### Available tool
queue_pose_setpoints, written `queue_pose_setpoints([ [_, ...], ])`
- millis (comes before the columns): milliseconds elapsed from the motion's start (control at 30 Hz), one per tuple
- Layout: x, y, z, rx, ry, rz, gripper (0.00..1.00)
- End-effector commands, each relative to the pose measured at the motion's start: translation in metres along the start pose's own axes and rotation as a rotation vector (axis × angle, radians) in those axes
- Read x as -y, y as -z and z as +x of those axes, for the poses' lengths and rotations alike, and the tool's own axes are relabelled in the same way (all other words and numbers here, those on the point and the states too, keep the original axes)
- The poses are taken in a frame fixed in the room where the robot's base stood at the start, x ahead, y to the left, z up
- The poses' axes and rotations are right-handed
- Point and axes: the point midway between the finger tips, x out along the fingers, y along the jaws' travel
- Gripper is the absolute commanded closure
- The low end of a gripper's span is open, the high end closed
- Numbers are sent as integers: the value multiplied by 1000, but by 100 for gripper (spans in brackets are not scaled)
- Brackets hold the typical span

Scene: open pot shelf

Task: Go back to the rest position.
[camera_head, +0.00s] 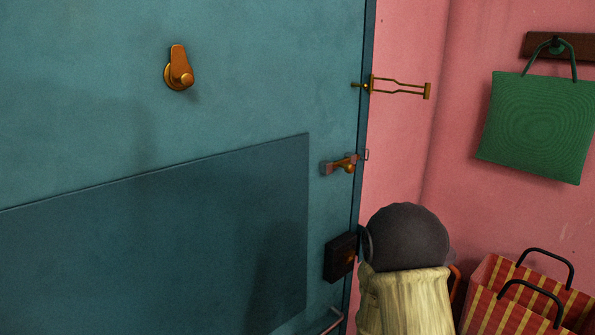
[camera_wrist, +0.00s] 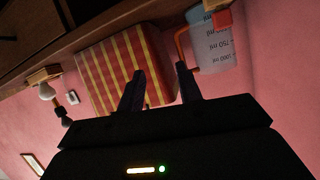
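My gripper (camera_wrist: 160,73) shows in the wrist view with its two dark fingers apart. Nothing is held between the fingertips. The wrist picture is tilted and dim. My gripper cannot be made out in the head view.
A teal door (camera_head: 240,110) fills the left of the head view, with a brass knob (camera_head: 179,70), a latch (camera_head: 400,87) and a handle (camera_head: 343,164). A green bag (camera_head: 538,125) hangs right. Striped bags (camera_head: 505,315) stand below. The wrist view shows a measuring jug (camera_wrist: 212,48) beyond the fingers.

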Motion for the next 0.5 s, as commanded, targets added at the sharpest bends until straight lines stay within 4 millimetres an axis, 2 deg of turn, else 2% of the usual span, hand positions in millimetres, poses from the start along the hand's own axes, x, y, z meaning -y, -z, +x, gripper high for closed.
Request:
queue_pose_setpoints([
  [33, 7, 6, -6, 47, 35, 3, 65],
  [167, 31, 8, -26, 212, 161, -24, 65],
  [300, 52, 10, -61, 391, 308, -99, 65],
  [500, 58, 18, -120, 613, 485, -277, 65],
])
